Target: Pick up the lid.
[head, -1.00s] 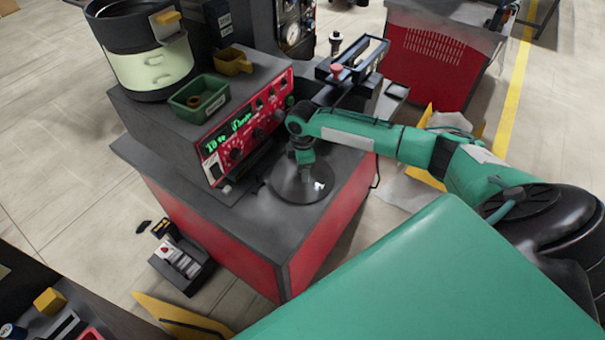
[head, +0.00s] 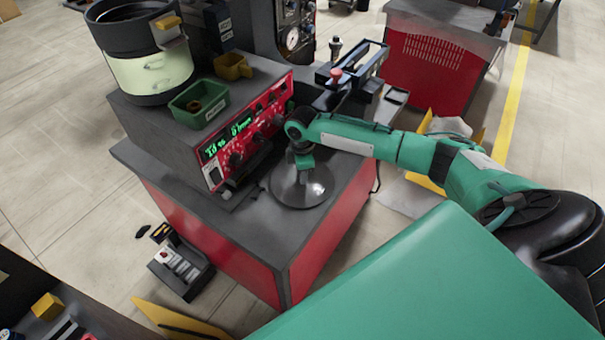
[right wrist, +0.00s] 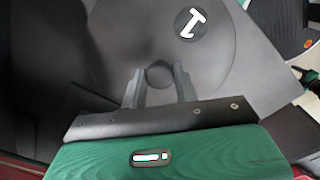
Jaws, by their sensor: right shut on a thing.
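The lid (head: 303,193) is a round, dark grey disc at the front of the red and grey bench, beside the control box. In the right wrist view the lid (right wrist: 115,45) fills much of the upper middle, with a round knob at its centre and a black disc with a white mark near its edge. My right gripper (head: 304,172) is above the lid. In the right wrist view its two fingers (right wrist: 160,82) are shut on the knob, one on each side. I cannot tell whether the lid touches the bench top. My left gripper is not in view.
The control box (head: 245,135) with a red front and green display stands just behind the lid. On it are the bowl feeder (head: 150,70), a green bin (head: 198,103) and a yellow bin (head: 232,66). A black tray (head: 180,268) lies on the floor at the left.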

